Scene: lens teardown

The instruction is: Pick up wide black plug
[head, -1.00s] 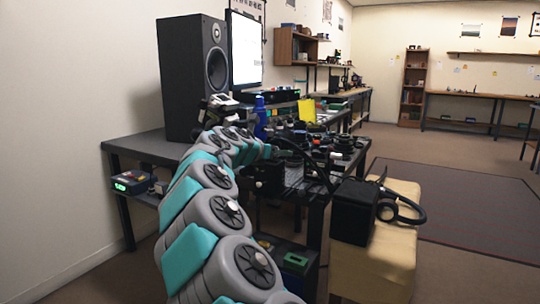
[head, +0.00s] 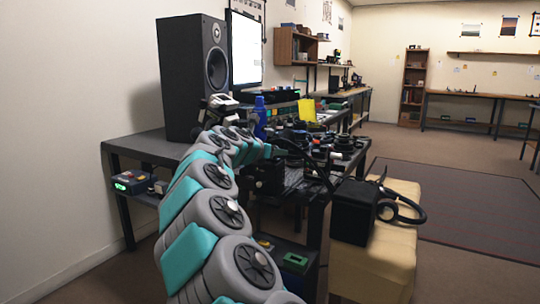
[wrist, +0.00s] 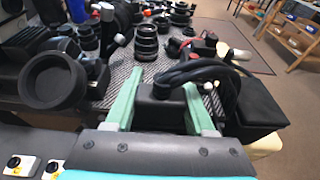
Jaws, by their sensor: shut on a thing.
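Thick black cables run beside the plug to the right. The lower part of the plug is hidden behind my wrist. In the head view my arm reaches to the cluttered bench, and the fingers and plug cannot be made out clearly among dark parts.
A large black round cup (wrist: 52,82) stands left of my gripper. Stacked lens rings (wrist: 146,42) stand beyond it on the textured mat. A speaker (head: 192,78) stands at left.

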